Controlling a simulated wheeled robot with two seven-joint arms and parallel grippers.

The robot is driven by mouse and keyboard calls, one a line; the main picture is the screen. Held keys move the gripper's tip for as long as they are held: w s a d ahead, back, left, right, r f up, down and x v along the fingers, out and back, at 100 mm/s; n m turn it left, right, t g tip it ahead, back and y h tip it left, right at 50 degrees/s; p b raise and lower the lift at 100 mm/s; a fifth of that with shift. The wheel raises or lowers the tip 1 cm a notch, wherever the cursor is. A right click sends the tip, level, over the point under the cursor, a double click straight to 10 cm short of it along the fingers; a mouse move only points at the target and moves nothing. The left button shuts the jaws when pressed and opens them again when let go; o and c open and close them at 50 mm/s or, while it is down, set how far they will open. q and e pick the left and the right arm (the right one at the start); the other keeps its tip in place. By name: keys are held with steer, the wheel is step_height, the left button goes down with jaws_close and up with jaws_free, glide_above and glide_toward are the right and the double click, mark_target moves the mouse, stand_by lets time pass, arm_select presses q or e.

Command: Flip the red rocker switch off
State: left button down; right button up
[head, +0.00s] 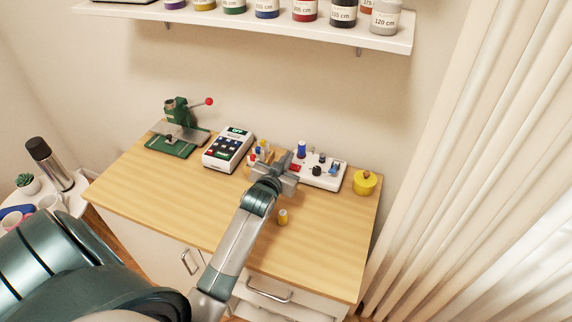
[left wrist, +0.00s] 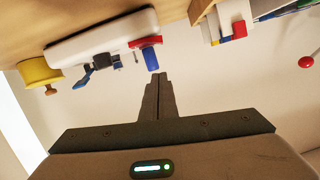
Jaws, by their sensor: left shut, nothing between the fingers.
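A white switch panel (head: 318,172) lies on the table, right of the gripper, with black knobs and a blue cylindrical knob (head: 301,149). The panel (left wrist: 95,38) also shows in the left wrist view. There a red part (left wrist: 143,42) sits at its end, right by the blue knob (left wrist: 151,60); I cannot tell for certain that it is the rocker or which way it is tipped. My left gripper (head: 285,165) is shut and empty, at the panel's left end. Its fingertips (left wrist: 158,78) point toward the blue knob. In the head view the gripper hides part of that end.
A calculator-like device (head: 228,149) and a green press (head: 180,130) stand to the left. A wooden holder with coloured pieces (head: 258,155) is close left of the gripper. A yellow pot (head: 365,183) stands right of the panel, a small spool (head: 283,217) in front. The front left tabletop is clear.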

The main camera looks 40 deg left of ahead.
mark_target(293, 166)
arm_select(q)
steer(key=shift+w+a+f+p, duration=0.15)
steer(key=shift+f+p, duration=0.1)
steer(key=shift+f, duration=0.8)
steer(key=shift+s+a+f+p, duration=0.1)
steer(key=shift+a+f+p, duration=0.1)
steer(key=shift+f, duration=0.8)
steer(key=shift+a+f+n, duration=0.1)
steer(key=shift+f+n, duration=0.2)
steer(key=shift+n, duration=0.1)
steer(key=shift+r, duration=0.1)
